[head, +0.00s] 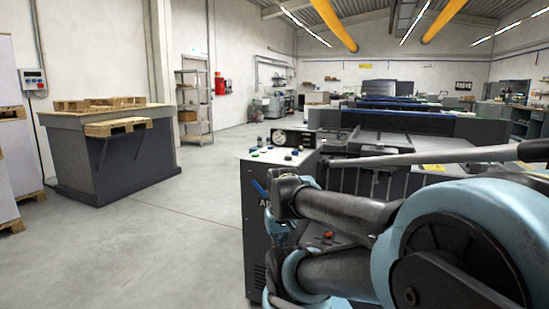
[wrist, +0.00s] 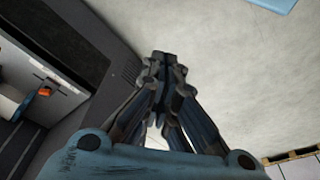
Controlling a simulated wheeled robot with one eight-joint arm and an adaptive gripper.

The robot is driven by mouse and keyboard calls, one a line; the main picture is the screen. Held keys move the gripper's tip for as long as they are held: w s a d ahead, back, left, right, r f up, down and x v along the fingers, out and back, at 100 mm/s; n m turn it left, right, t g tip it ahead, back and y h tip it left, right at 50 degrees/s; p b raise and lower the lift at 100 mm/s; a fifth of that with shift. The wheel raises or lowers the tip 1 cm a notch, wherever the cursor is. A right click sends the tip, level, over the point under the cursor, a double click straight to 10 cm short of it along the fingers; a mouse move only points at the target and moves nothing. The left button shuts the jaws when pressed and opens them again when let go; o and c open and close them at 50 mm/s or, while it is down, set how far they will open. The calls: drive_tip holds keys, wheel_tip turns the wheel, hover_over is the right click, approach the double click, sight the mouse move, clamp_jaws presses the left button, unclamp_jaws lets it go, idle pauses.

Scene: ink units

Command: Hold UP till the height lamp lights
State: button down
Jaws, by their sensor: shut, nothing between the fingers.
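A small control box (head: 34,80) with a dark display and a red spot hangs on the left wall in the head view. A console (head: 284,158) with several coloured buttons on top stands in the middle, partly behind my arm. Which of these carries the UP button and the height lamp is too small to tell, and I cannot make out a lit lamp. My gripper (wrist: 164,58) is shut and empty in the wrist view, above the floor beside a dark machine side. It touches nothing I can see. In the head view I cannot clearly make out its fingertips.
A dark grey bench (head: 110,150) with wooden pallets stands at the left, with a pallet (head: 118,127) at its front edge. A shelf rack (head: 194,105) stands behind. Printing machines (head: 400,125) fill the right. The concrete floor (head: 170,235) between bench and console is clear.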

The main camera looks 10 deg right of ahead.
drive_tip(key=shift+d, duration=0.3)
wheel_tip(320, 180, up, 29)
drive_tip(key=m+t, duration=0.7)
drive_tip(key=m, duration=0.2)
hover_over(255, 155)
drive_tip(key=w+d, duration=0.1)
drive_tip(key=shift+w+d+f, duration=0.1)
drive_tip(key=shift+d+f, duration=0.05)
drive_tip(key=shift+f, duration=4.4)
drive_tip(key=shift+f, duration=0.2)
